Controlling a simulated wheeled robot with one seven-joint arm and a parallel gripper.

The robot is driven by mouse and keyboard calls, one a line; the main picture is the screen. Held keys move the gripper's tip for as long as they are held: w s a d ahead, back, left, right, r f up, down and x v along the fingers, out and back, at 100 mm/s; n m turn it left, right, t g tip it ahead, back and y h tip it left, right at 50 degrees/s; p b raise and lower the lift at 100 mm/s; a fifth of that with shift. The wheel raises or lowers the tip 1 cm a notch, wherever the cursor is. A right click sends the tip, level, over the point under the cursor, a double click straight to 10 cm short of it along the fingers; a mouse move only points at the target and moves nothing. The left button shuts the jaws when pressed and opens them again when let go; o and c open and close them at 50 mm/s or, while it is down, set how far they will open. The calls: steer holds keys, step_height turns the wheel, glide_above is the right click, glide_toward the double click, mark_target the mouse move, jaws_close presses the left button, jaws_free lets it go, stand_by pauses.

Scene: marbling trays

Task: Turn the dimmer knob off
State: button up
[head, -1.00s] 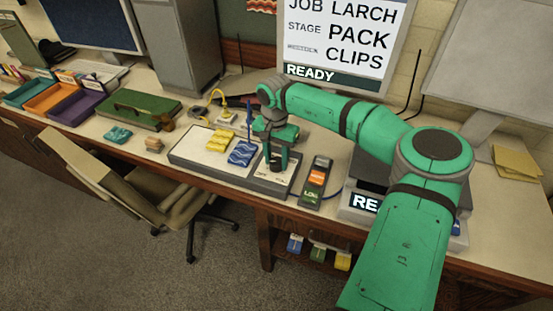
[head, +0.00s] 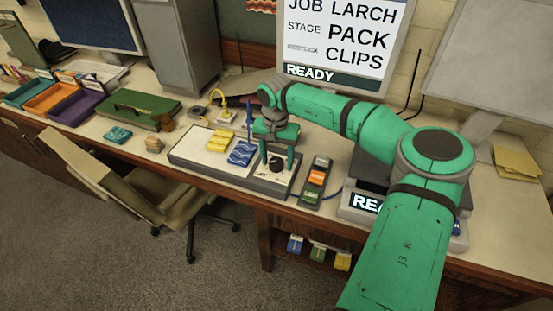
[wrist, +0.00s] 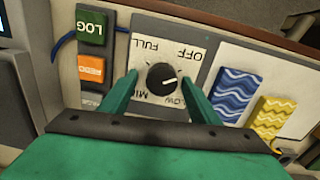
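The dimmer knob (wrist: 160,76) is a round black knob on a pale square plate (wrist: 142,42). In the wrist view its labels read FULL, OFF, LOW and MID. The knob's white mark points right, between OFF and LOW. In the head view the knob (head: 277,164) shows between my fingers. My gripper (wrist: 161,86) is open, with one green finger on each side of the knob. A gap shows between each finger and the knob. My gripper also shows in the head view (head: 277,161), low over the plate.
Beside the plate are a blue wavy block (wrist: 234,92) and a yellow wavy block (wrist: 272,117). On the other side is a keypad with a green LOG button (wrist: 92,28) and an orange button (wrist: 91,69). A chair (head: 150,195) stands before the bench.

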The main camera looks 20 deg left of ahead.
mark_target(276, 161)
step_height(276, 161, up, 11)
steer(key=shift+a, duration=0.15)
stand_by(0.6)
steer(key=shift+f, duration=0.1)
